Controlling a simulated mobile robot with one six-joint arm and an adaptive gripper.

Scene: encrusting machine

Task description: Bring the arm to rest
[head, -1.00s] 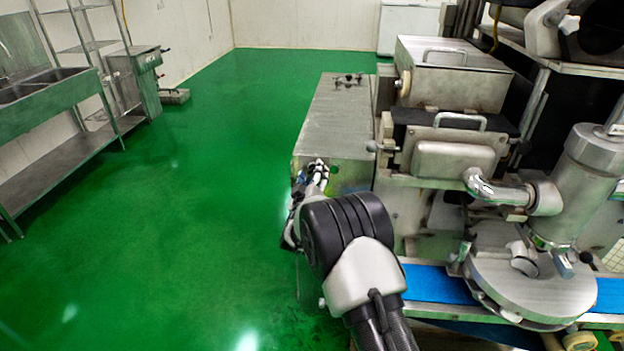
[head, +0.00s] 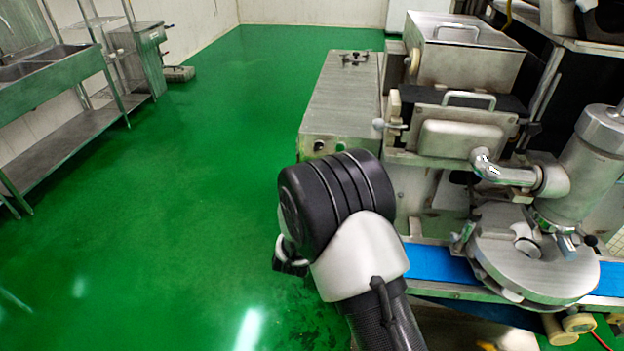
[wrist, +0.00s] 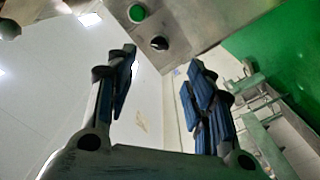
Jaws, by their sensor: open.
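My gripper (wrist: 160,85) shows in the wrist view with its two blue-padded fingers spread apart and nothing between them. In the head view my black and light-grey arm stands at the lower middle, in front of the machine. There the gripper is mostly hidden behind the arm's black joint. The encrusting machine (head: 462,140) fills the right side of the head view. Its metal control box (head: 342,105) stands just beyond my arm. In the wrist view, a metal face with a green button (wrist: 137,13) and a dark knob lies beyond the fingertips.
A blue conveyor belt (head: 440,264) runs under the machine's round metal head (head: 530,262), right of my arm. A steel sink bench (head: 60,110) stands along the left wall. The green floor (head: 190,190) between is clear.

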